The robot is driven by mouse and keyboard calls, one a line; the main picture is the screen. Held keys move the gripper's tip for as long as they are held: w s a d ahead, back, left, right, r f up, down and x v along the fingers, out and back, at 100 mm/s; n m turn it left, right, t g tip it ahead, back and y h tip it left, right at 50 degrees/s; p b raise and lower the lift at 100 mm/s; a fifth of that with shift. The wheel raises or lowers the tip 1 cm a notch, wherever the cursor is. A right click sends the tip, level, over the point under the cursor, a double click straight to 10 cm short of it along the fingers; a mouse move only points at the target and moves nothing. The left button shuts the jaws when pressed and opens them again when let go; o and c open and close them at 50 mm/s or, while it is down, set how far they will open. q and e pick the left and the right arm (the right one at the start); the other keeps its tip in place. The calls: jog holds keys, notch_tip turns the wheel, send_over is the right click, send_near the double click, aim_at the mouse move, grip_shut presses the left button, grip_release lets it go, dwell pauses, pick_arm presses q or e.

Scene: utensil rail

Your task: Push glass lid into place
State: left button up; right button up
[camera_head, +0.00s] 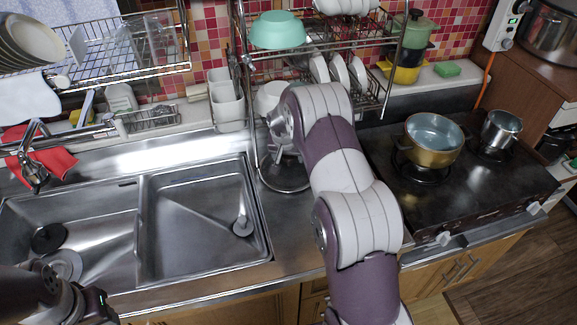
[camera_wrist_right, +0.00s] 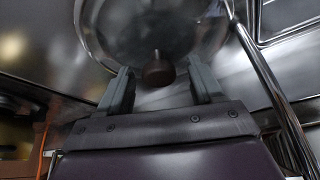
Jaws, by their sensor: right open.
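A round glass lid with a steel rim (camera_head: 283,186) shows under the wire rack, left of my right arm, in the head view. In the right wrist view the lid's glass (camera_wrist_right: 190,22) fills the top middle, and its dark round knob (camera_wrist_right: 159,72) points towards my gripper. My right gripper (camera_wrist_right: 161,76) is open, with one finger on each side of the knob. I cannot tell if the fingers touch it. In the head view my forearm largely hides this gripper. Of my left arm only a dark part shows at the lower left; its fingers are out of frame.
The wire dish rack (camera_head: 322,47) stands above the lid, with a mint bowl (camera_head: 278,30) and plates. The steel sink (camera_head: 200,215) lies to the left. The stove (camera_head: 465,185) on the right holds a brass pot (camera_head: 434,148) and a steel pan (camera_head: 500,130).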

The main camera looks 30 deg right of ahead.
aim_at(289, 157)
jog(key=shift+s+r, duration=0.1)
jog(key=c, duration=0.6)
grip_shut()
jog(key=shift+r, duration=0.1)
notch_tip(289, 157, up, 7)
jog(key=shift+s+b, duration=0.15)
jog(key=shift+b, duration=0.75)
jog(key=s+a+b, duration=0.2)
jog(key=s, duration=0.7)
jog(key=s+a+b, duration=0.2)
jog(key=s, duration=0.8)
jog(key=shift+a+b, duration=0.3)
jog(key=shift+a, duration=0.05)
